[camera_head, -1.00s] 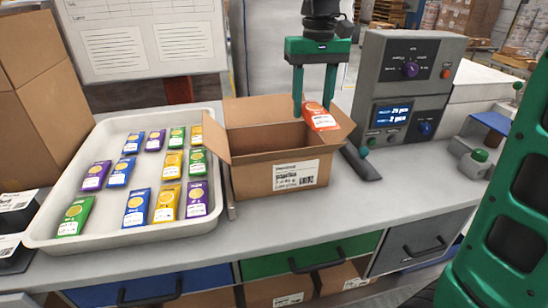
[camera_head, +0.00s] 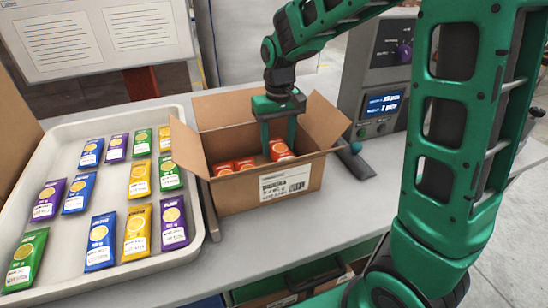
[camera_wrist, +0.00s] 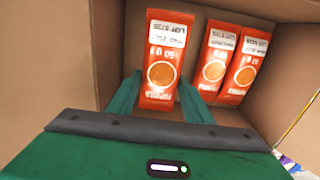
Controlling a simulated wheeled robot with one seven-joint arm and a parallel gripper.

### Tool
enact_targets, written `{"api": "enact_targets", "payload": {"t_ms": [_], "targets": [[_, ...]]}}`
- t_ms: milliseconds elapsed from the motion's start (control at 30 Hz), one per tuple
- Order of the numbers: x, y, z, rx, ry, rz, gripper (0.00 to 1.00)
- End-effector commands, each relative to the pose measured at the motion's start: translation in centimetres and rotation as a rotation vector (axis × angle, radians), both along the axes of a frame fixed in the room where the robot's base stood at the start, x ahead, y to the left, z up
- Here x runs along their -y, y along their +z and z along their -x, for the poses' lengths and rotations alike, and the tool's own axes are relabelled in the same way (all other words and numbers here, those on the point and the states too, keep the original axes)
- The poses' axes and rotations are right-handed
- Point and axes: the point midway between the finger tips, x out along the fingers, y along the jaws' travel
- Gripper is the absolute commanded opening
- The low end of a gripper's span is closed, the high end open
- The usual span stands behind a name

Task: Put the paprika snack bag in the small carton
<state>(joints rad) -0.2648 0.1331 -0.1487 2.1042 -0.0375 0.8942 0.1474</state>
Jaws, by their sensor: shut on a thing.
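My gripper (camera_head: 278,142) reaches down into the open small carton (camera_head: 245,192) on the bench. It is shut on an orange-red paprika snack bag (camera_head: 281,150), held inside the carton near its right side. In the wrist view the held bag (camera_wrist: 160,62) stands between the two green fingers. Two more orange-red bags (camera_head: 222,168) (camera_head: 245,163) are in the carton to the left of the held one. They also show in the wrist view (camera_wrist: 215,60) (camera_wrist: 245,65). Whether the held bag touches the carton floor I cannot tell.
A white tray (camera_head: 205,222) on the left holds several purple, blue, green and yellow bags. A grey weigher console (camera_head: 378,75) with a lit display stands right of the carton. The carton's flaps stand open around its mouth. A white notice board is behind.

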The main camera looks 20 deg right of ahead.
Motion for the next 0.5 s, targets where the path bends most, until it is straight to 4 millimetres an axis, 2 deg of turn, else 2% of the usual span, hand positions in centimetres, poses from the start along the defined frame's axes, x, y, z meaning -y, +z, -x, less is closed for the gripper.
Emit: {"api": "enact_targets", "payload": {"t_ms": [167, 400, 500], "targets": [[0.0, -1.1, 0.0, 0.0, 0.0, 0.0, 0.24], [0.0, -4.0, 0.1, -0.002, 0.0, 0.001, 0.24], [0.0, -4.5, 0.0, 0.001, 0.0, 0.0, 0.24]]}}
